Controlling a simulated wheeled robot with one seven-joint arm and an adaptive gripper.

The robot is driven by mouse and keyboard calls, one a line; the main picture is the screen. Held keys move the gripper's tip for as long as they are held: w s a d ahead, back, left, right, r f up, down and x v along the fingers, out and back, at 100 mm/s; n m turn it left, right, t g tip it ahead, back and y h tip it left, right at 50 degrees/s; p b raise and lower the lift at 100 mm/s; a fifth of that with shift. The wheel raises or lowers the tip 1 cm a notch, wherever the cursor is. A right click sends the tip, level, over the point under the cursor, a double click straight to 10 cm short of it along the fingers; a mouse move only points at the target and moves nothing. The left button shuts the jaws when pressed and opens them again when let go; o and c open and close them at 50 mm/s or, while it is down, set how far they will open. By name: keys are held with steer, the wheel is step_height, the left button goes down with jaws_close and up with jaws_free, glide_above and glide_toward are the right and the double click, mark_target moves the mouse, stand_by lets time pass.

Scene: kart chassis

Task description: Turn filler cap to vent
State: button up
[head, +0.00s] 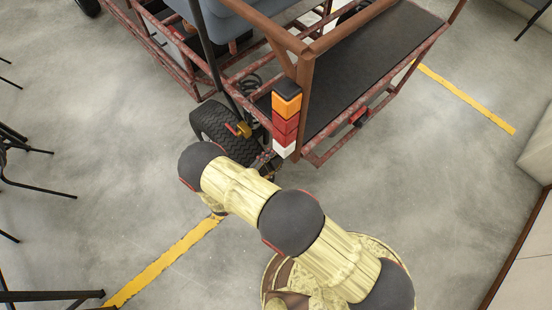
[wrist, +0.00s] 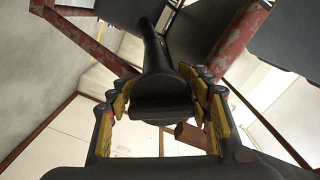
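In the wrist view a dark cap-like piece (wrist: 160,107) with a wide flat front sits between the fingers of my gripper (wrist: 161,88), at the lower end of a black neck (wrist: 152,55). I take this piece to be the filler cap; its markings and turn position cannot be read. The yellow-padded fingers stand wide apart, one on each side of it, and do not clearly press on it. In the head view my arm reaches to the rear corner of the kart (head: 310,75), and the cap cannot be made out there.
A black rear tyre (head: 222,128) and an orange, red and white tail light (head: 286,120) are close to my arm. Open grey floor (head: 430,180) lies to the right.

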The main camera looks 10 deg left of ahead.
steer(key=o, duration=0.4)
steer(key=shift+c, duration=0.2)
steer(key=shift+s, duration=0.1)
steer(key=v, duration=1.1)
steer(key=shift+s+a, duration=0.25)
steer(key=shift+a, duration=0.05)
